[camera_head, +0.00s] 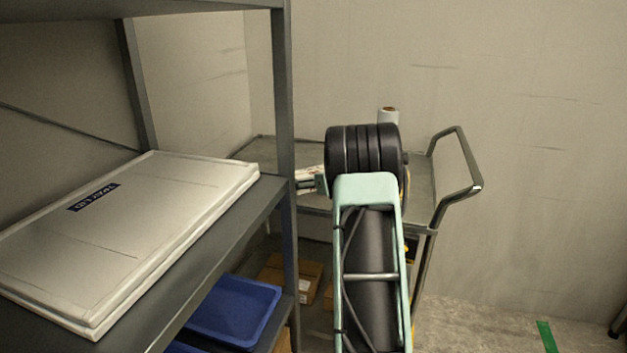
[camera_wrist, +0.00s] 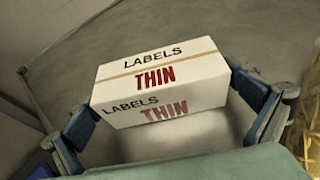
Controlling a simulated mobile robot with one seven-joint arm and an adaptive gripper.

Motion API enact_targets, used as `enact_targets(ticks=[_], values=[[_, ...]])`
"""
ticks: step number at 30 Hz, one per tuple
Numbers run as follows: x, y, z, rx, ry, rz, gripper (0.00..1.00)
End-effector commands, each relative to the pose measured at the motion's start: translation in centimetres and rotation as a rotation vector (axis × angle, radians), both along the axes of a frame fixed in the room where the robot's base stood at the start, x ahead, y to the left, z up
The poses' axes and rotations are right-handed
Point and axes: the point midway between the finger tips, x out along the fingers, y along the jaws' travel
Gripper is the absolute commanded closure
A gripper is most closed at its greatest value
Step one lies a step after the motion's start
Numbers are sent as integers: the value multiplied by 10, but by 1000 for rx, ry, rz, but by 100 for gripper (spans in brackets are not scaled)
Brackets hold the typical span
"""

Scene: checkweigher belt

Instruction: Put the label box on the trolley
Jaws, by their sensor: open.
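The label box is a white carton marked "LABELS THIN" with a tan tape strip (camera_wrist: 160,80). In the wrist view it sits between the fingers of my gripper (camera_wrist: 172,108), over a grey metal surface. The fingers are open, one at each side of the box; whether they touch it I cannot tell. The grey metal trolley (camera_head: 422,185) stands behind the shelf rack in the head view, with my arm reaching over its top. My arm and a rack post hide much of the trolley, and the box is barely distinguishable there.
A rack shelf (camera_head: 240,218) at left carries a large pale lidded tote (camera_head: 130,225). A blue tray (camera_head: 236,311) and cardboard boxes (camera_head: 303,272) are lower down. A small white roll (camera_head: 388,114) stands at the trolley's back. The trolley's handle (camera_head: 474,188) sticks out right; floor there is mostly clear.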

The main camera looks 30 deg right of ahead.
Motion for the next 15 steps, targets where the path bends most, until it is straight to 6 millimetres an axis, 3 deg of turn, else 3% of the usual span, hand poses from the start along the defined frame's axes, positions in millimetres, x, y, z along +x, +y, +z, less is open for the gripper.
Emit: enact_targets(ticks=[5,15], values=[[-5,-1,6,1,0,-1,0],[-65,3,32,0,-1,-2,0]])
